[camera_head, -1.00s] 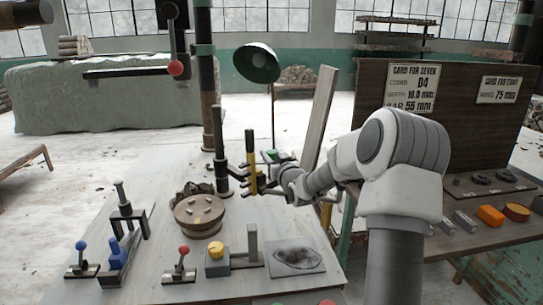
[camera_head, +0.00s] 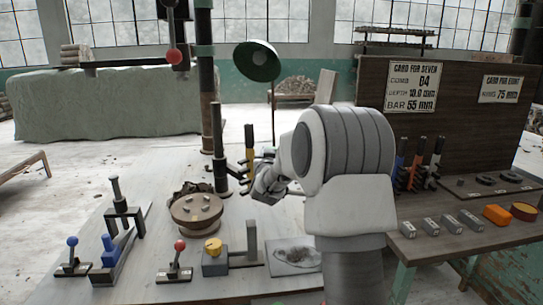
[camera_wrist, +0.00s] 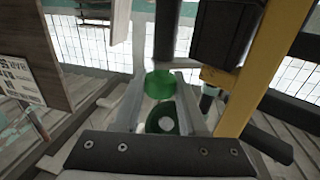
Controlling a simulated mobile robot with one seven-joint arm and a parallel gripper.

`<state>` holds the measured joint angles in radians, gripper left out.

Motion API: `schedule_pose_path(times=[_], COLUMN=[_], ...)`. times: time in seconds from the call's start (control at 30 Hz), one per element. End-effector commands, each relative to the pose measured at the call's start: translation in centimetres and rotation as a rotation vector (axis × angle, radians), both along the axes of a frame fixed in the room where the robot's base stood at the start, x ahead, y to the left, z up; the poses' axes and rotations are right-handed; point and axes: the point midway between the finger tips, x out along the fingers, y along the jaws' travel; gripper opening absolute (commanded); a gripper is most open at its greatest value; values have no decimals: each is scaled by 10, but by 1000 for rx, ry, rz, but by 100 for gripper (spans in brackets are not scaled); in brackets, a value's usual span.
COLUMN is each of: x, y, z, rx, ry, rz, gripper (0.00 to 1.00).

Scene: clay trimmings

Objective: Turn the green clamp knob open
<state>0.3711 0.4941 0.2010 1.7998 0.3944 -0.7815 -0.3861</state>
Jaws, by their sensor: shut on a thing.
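The green clamp knob (camera_wrist: 160,84) sits between the two fingertips of my gripper (camera_wrist: 160,90) in the wrist view. The fingers are shut on it from both sides.
The dark post (camera_head: 219,150) and round turntable (camera_head: 196,213) stand left of my gripper. A red-balled lever (camera_head: 180,246), a yellow-knobbed block (camera_head: 214,250) and a dark plate (camera_head: 295,255) lie in front. A green lamp (camera_head: 257,61) hangs behind. The board with cards (camera_head: 450,150) is right.

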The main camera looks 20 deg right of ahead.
Motion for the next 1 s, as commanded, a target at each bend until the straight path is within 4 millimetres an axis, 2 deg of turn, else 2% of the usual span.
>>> schedule_pose_path(times=[0.4, 0.87, 0.9, 1.0], x=[0, 0, 0, 0], y=[0, 0, 0, 0], z=[1, 1, 1, 0], rx=[0, 0, 0, 0], ry=[1, -1, -1, -1], rz=[-113, -125, -125, -124], gripper=[0, 0, 44, 62])
